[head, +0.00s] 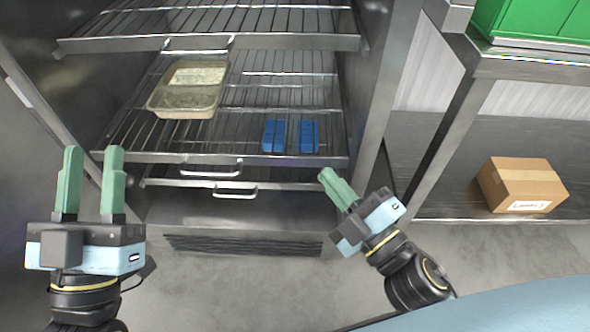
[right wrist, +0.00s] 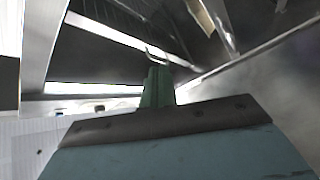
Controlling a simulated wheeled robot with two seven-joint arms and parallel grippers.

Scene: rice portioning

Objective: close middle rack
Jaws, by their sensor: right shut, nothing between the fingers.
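The middle rack (head: 240,145) is a wire shelf with a metal front edge and a handle, in the steel cabinet. It sticks out toward me, further than the cabinet's lower front. On it stand a tan rectangular tray (head: 161,101) and two blue blocks (head: 274,136) (head: 309,137). My left gripper (head: 93,165) is open and empty, in front of the cabinet's left side. My right gripper (head: 330,179) is shut and empty, just in front of the rack's right front corner; whether it touches cannot be told. In the right wrist view its fingers (right wrist: 158,85) are together.
An upper wire rack (head: 215,43) is above, and a lower rack (head: 230,184) with a handle is just below. To the right, a steel shelf unit holds a cardboard box (head: 522,185) and a green container (head: 535,20). The floor in front is clear.

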